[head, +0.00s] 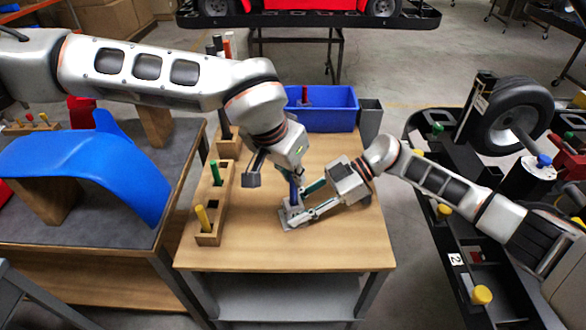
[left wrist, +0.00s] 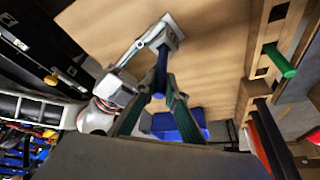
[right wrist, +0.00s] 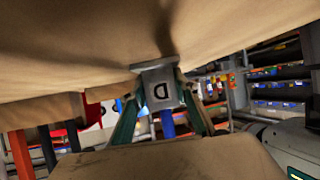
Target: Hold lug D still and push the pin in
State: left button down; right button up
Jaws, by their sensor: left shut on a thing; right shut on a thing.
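Lug D (head: 291,214) is a small grey metal block on the wooden table, with its letter D showing in the right wrist view (right wrist: 160,92). My right gripper (head: 295,217) is shut on it, one finger on each side. The blue pin (head: 293,189) stands roughly upright at the lug; it also shows in the left wrist view (left wrist: 161,72). My left gripper (left wrist: 159,96) is shut on the pin's upper part, above the lug. The pin's lower end meets the lug, but how deep it sits is hidden.
A wooden rack (head: 208,238) holds a green pin (head: 215,172) and a yellow pin (head: 203,217) left of the lug. A blue bin (head: 325,120) and a grey bin (head: 370,118) stand at the back. The table's front is clear.

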aim_at(291, 184)
pick_arm(q)
jog(key=shift+f, duration=2)
jog(key=c, duration=2)
grip_release()
jog(key=v, duration=1.2)
